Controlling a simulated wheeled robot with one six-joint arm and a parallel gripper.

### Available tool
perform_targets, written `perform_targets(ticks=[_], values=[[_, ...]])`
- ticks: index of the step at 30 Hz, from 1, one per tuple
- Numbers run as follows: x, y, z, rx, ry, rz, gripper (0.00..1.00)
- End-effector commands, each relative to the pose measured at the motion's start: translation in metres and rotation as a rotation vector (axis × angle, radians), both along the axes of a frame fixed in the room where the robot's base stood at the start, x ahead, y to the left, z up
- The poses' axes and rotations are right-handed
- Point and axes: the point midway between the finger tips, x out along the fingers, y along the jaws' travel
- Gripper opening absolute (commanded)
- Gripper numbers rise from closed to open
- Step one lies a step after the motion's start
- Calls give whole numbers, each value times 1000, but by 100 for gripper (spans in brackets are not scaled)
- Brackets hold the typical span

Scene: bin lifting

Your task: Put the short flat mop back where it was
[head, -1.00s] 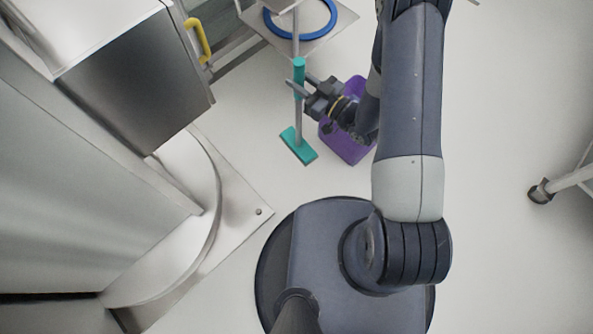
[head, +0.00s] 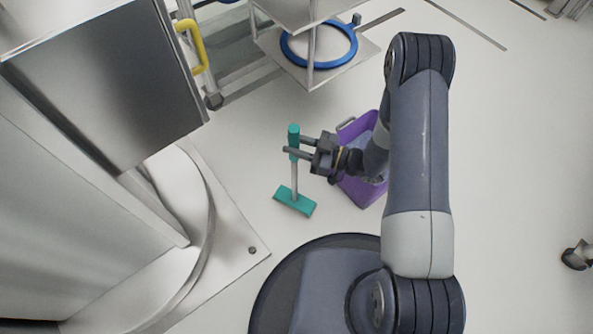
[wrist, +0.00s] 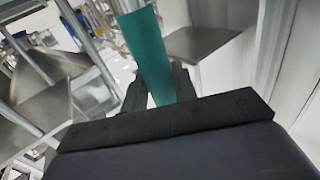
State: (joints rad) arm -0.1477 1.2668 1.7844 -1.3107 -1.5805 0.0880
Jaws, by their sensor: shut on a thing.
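The short flat mop has a teal flat head (head: 295,201), a thin grey pole and a teal grip at its top. It stands nearly upright, with its head low at or just above the floor; I cannot tell whether it touches. My gripper (head: 292,150) is shut on the mop's teal grip. In the wrist view the teal grip (wrist: 150,55) rises between the dark fingers of my gripper (wrist: 160,85). A purple bin (head: 362,190) stands just right of the mop, partly hidden behind my wrist and arm.
A metal trolley with shelves and a blue ring (head: 320,43) stands at the top middle. A caster (head: 577,256) is at the right edge. White floor on the right is open.

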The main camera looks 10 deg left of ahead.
Motion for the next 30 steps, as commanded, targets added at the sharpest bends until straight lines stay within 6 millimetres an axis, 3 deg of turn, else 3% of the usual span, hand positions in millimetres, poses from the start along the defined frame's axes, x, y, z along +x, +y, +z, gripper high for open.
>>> perform_targets(ticks=[1,8,14,26,27,30], values=[[0,0,-10,2,0,0,4],[0,0,-26,2,-1,-1,4],[0,0,-54,2,0,-1,4],[0,0,-59,2,-2,-2,4],[0,0,-59,1,-1,-2,29],[0,0,-58,0,-1,-2,37]])
